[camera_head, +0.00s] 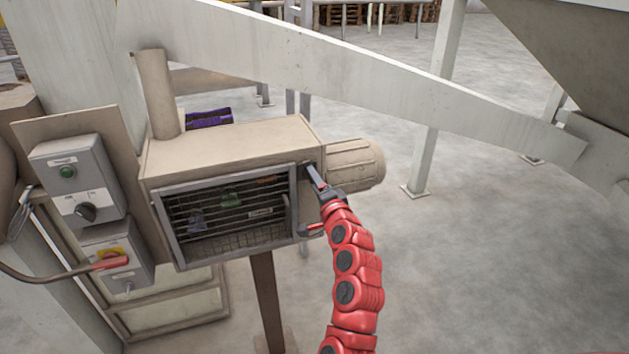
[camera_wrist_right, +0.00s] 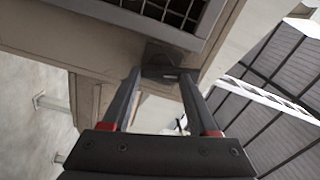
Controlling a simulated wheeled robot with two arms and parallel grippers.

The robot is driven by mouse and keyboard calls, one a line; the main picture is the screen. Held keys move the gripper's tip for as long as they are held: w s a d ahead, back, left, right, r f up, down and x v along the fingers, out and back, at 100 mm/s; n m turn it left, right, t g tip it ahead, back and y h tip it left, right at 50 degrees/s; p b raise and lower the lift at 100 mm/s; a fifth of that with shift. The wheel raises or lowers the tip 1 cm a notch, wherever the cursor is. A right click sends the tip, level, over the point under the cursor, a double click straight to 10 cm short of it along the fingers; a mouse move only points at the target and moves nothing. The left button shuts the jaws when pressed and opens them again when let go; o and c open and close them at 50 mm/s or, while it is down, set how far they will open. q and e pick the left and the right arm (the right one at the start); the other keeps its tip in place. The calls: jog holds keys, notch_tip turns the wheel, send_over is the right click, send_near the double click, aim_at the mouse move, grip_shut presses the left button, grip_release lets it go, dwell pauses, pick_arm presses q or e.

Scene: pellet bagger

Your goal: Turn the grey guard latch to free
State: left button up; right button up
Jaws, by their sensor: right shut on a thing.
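The guard (camera_head: 222,255) is a grey-framed mesh door on the front of a beige machine housing. The grey guard latch (camera_wrist_right: 163,56) is a small dark piece beside the guard frame; in the head view it is largely hidden by my fingers at the frame's upper right corner. My right gripper (camera_head: 309,172) reaches up to that corner. In the right wrist view my right gripper (camera_wrist_right: 160,78) has its two fingertips on either side of the latch, shut on it. The latch's exact angle is hard to tell. My left gripper is not in view.
A beige motor (camera_head: 355,165) sticks out right of the housing, close to my gripper. A small red part (camera_head: 312,230) sits lower at the frame's right side. Control boxes (camera_head: 75,175) stand at left. A pale beam (camera_head: 350,70) crosses above. Open floor lies at right.

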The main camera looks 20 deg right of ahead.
jog(key=shift+m, duration=1.3)
jog(key=o, duration=1.4)
jog(key=s+p, duration=0.1)
jog(key=s, duration=0.4)
jog(key=s+p, duration=0.2)
jog(key=s, duration=0.4)
jog(key=s+p, duration=0.1)
jog(key=s, duration=0.5)
jog(key=shift+s+d+p, duration=0.2)
jog(key=shift+d+p, duration=0.1)
jog(key=shift+p, duration=0.05)
